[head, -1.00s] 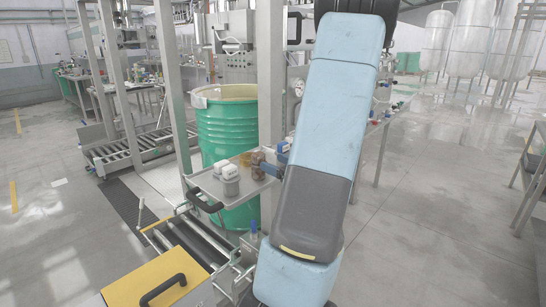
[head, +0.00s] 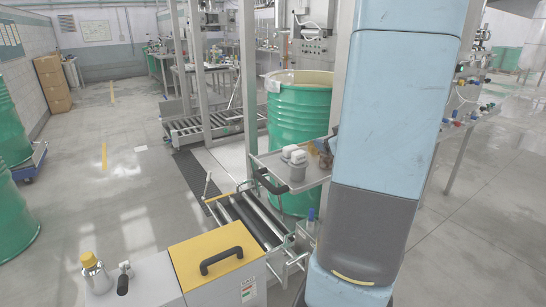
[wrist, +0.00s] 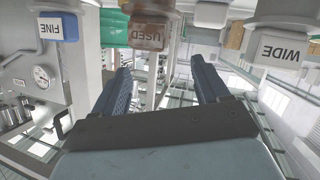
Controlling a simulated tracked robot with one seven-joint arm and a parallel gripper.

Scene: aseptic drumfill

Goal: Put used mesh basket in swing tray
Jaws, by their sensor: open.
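A brown container with a USED label (wrist: 148,36) is at the top middle of the wrist view, just beyond my fingertips; I take it for the used mesh basket. My gripper (wrist: 161,66) is open, its two dark blue fingers apart with nothing between them. A grey tray (head: 272,171) with a black handle stands beside the green drum in the head view; I cannot tell for certain that it is the swing tray. White-capped containers (head: 296,156) and a brown item (head: 323,146) are at the tray. My arm hides the tray's right part and most of my gripper.
Containers labelled FINE (wrist: 58,27) and WIDE (wrist: 284,50) flank the brown one in the wrist view. The open green drum (head: 298,110) stands behind the tray. A yellow-topped box (head: 212,252) and rollers (head: 245,220) lie in front. The floor at left is mostly clear.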

